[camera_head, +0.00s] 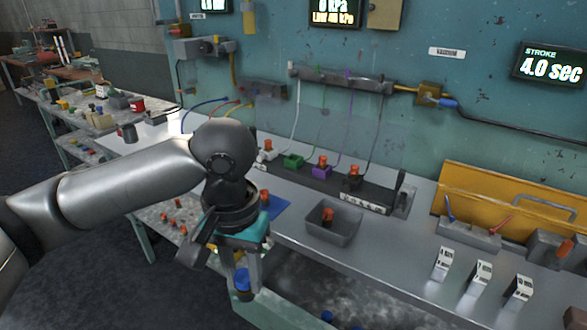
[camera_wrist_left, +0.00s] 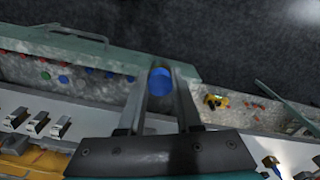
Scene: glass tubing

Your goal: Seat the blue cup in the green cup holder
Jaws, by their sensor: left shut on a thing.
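My left gripper (camera_head: 243,284) is pointed down over the front edge of the bench and is shut on the blue cup (camera_head: 242,279). In the left wrist view the blue cup (camera_wrist_left: 160,82) sits between the two fingertips (camera_wrist_left: 161,78) of the same gripper. The green cup holder (camera_head: 293,160) is a small green block in the row at the back of the bench, between a white and a purple holder. No cup shows in it. The gripper is well in front of and to the left of it. My right gripper is not in view.
White (camera_head: 267,155), purple (camera_head: 322,172) and black (camera_head: 352,182) holders carry orange-red cups. A grey bin (camera_head: 345,238) with an orange-red cup stands in front of the row. Thin tubes hang above the holders.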

